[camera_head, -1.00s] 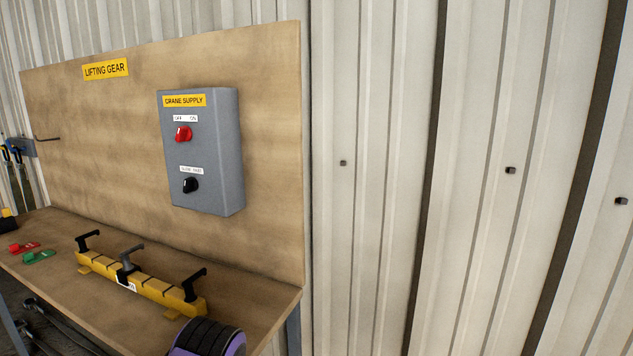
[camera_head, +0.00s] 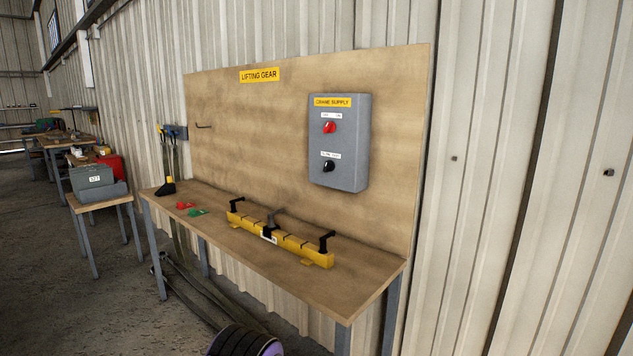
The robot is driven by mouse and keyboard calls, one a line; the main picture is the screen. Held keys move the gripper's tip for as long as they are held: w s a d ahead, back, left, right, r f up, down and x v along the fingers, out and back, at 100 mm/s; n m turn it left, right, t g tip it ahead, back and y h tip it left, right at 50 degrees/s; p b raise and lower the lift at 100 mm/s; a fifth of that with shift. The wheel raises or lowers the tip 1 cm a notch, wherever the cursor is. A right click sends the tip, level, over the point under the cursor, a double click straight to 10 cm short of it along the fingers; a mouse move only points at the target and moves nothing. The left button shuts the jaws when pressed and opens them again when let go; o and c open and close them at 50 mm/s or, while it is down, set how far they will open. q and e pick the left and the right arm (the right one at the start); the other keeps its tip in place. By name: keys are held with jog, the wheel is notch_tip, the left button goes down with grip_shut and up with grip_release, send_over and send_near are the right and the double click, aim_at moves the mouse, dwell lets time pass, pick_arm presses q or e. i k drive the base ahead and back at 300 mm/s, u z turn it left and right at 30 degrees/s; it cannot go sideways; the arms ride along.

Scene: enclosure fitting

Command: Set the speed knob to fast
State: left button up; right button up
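The grey crane supply box (camera_head: 339,174) is fixed to the wooden backboard above the bench. Its black speed knob (camera_head: 328,166) sits on the lower part of the front, under a small white label marked for slow and fast. The print is too small to tell exactly where the knob points. A red knob (camera_head: 329,127) sits above it, under an off/on label. Neither gripper is in view. A dark ringed part with a purple edge at the bottom seems to be part of my arm.
The wooden bench (camera_head: 360,290) stands below the board. It holds a yellow bar (camera_head: 290,245) with black handles, and red (camera_head: 184,205) and green (camera_head: 197,212) small pieces. More tables stand at the left. Open floor (camera_head: 60,260) lies at the front left.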

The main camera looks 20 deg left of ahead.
aim_at(330, 166)
jog(key=z, duration=0.05)
jog(key=k, duration=0.55)
jog(key=u, duration=0.95)
jog(key=i, duration=1.1)
jog(key=z, duration=0.55)
